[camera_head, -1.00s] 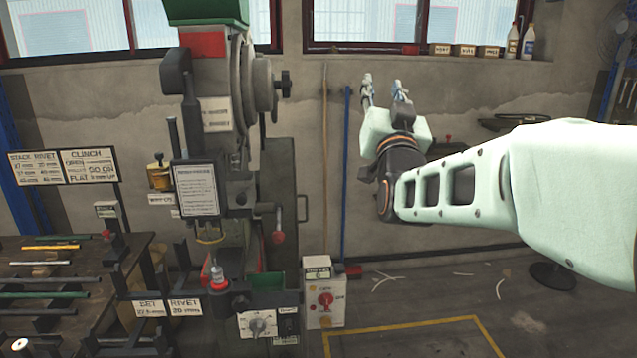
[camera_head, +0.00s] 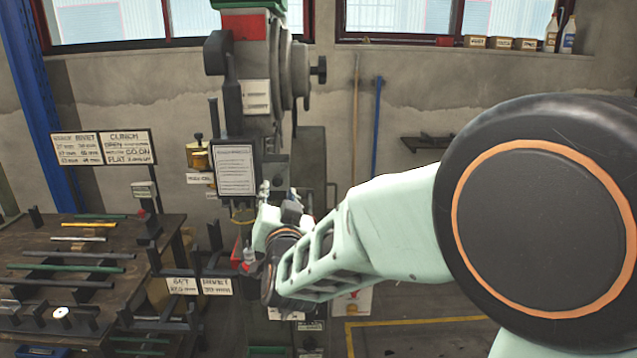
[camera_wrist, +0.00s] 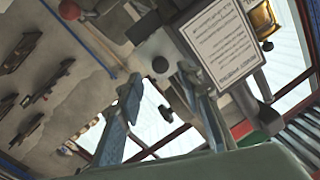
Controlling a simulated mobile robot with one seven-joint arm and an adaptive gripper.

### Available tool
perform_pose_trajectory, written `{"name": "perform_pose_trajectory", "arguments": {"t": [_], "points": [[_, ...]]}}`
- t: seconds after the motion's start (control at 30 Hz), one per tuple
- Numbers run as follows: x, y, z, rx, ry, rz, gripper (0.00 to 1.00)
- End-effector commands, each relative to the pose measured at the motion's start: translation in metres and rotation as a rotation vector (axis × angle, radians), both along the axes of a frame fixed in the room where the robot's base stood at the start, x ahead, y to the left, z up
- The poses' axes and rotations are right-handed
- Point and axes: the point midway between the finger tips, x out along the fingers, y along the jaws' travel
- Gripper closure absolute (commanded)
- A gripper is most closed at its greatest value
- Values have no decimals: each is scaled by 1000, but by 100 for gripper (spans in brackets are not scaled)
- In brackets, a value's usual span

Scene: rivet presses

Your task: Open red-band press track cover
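The press with a red band (camera_head: 244,26) below its green top stands in the middle of the head view. A framed white notice (camera_head: 234,168) hangs on its front; it also shows in the wrist view (camera_wrist: 218,42). I cannot tell for sure which part is the track cover. My gripper (camera_head: 279,190) is just right of the notice, in front of the press's column. In the wrist view its two blue-grey fingers (camera_wrist: 160,80) are apart with nothing between them. My forearm hides the lower right of the press.
A brass pot (camera_head: 197,156) is left of the notice. A dark bench (camera_head: 30,258) with several rods stands at the left. Signboards (camera_head: 102,148) stand behind it. A blue pole (camera_head: 377,125) leans on the wall. Floor at the right is partly clear.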

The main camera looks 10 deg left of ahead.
Motion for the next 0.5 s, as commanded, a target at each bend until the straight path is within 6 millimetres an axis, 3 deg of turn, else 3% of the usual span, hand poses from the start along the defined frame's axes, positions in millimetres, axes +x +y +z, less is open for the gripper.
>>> {"name": "perform_pose_trajectory", "arguments": {"t": [0.2,0.5], "points": [[31,13,1,1,1,0,66],[47,19,1,0,0,1,66]]}}
